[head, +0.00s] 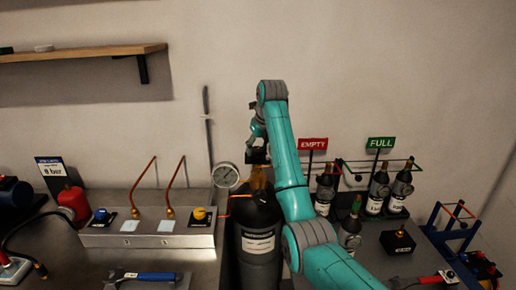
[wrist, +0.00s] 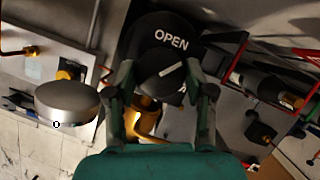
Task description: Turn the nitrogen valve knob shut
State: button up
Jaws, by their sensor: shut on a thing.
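The black valve knob (wrist: 160,84) sits between the fingers of my gripper (wrist: 161,92) in the wrist view. A pale pointer line on it slants up to the right. Behind it is a dark round plate (wrist: 172,27) with OPEN above the knob; other lettering below is mostly covered. My gripper (head: 257,153) is shut on the knob, above the dark cylinder (head: 258,245) in the head view. The brass valve body (wrist: 146,112) shows below the knob. A round gauge (head: 226,175) is to its left; the wrist view shows its grey casing (wrist: 68,100).
A metal panel (head: 146,240) with copper pipes and blue and yellow knobs stands left of the cylinder. Dark bottles (head: 378,188) stand right, near red EMPTY (head: 313,144) and green FULL (head: 381,143) signs. A blue-handled wrench (head: 155,276) lies in front of the panel.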

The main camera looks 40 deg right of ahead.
jog(key=o, duration=1.2)
jog(key=shift+c, duration=0.2)
